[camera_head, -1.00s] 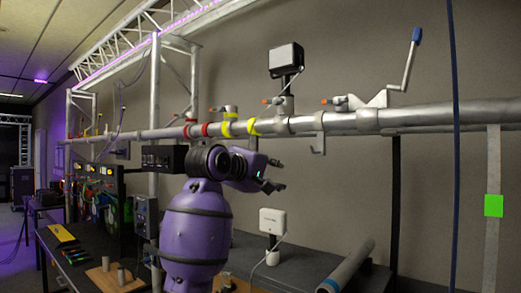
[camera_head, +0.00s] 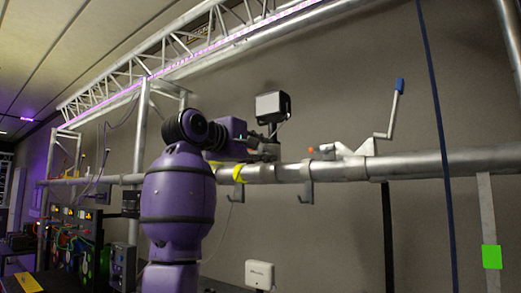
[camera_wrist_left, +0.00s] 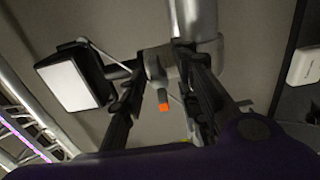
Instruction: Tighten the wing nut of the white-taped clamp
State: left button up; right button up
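My left gripper (camera_head: 264,148) is at pipe height in the head view, in front of the clamp that carries the lamp, and hides most of it. In the left wrist view the gripper (camera_wrist_left: 164,88) is open. Its two dark fingers stand on either side of the orange-tipped handle (camera_wrist_left: 163,104) of a clamp (camera_wrist_left: 160,64). I cannot tell whether they touch it. White tape is not clearly distinguishable on this clamp. Another orange-tipped clamp (camera_head: 340,150) sits on the pipe to the right. My right gripper is not in view.
The lamp (camera_head: 271,107) stands just above the gripper; it also shows in the left wrist view (camera_wrist_left: 72,84). The pipe (camera_head: 410,166) bears yellow tape (camera_head: 239,173) and hooks (camera_head: 307,190). A crank handle (camera_head: 397,105) rises at right. A blue cable (camera_head: 437,110) hangs farther right.

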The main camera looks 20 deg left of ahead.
pick_arm(q)
jog(key=shift+w+d, duration=0.1)
jog(key=shift+w, duration=0.1)
jog(key=shift+c, duration=0.2)
grip_shut()
